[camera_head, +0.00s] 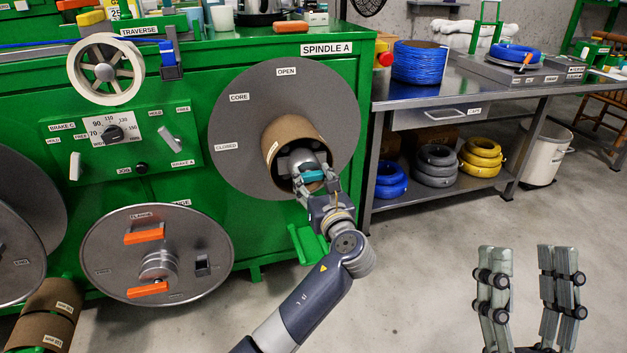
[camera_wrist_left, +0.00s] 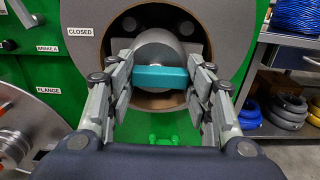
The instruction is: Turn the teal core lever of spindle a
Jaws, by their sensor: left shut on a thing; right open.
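The teal core lever (camera_head: 312,176) sits at the front of spindle A's grey hub, inside a brown cardboard core (camera_head: 284,133) on the large grey disc (camera_head: 240,115). My left gripper (camera_head: 308,180) is at the lever and shut on it. In the left wrist view the teal lever (camera_wrist_left: 160,77) lies level between the fingers of my left gripper (camera_wrist_left: 160,82). The disc carries OPEN, CORE and CLOSED labels. My right gripper (camera_head: 527,290) is open and empty over the floor at the lower right.
A brake panel (camera_head: 180,120) with knobs and levers is left of the spindle. A round flange plate (camera_head: 115,235) with orange handles stands at the lower left. A steel bench (camera_head: 410,95) with cable coils stands at the right. The floor between is clear.

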